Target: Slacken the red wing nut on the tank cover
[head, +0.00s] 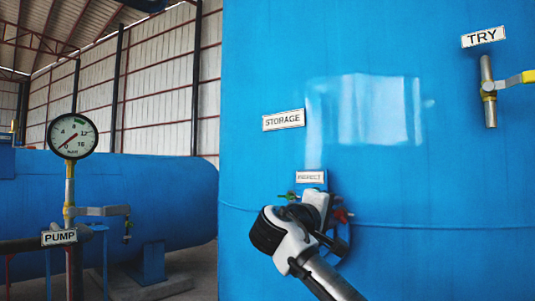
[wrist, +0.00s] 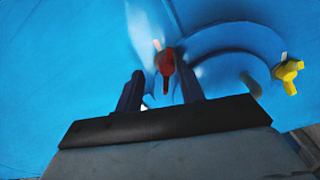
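The red wing nut (wrist: 167,70) shows in the wrist view on a blue round cover (wrist: 225,50) on the tank. It lies between the tips of my gripper (wrist: 160,76), closer to the right finger. The fingers are apart, with a visible gap on the left side; I cannot tell whether the right finger touches the nut. In the head view the red wing nut (head: 342,215) peeks out just right of my wrist. My gripper's fingers and most of the cover are hidden there behind my arm.
A yellow wing nut (wrist: 288,75) sits on the cover's right side. A green one (head: 288,196) shows left of my wrist, below the INSPECT label (head: 310,177). A TRY valve pipe (head: 489,92) is at upper right. A PUMP gauge (head: 72,136) stands at left.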

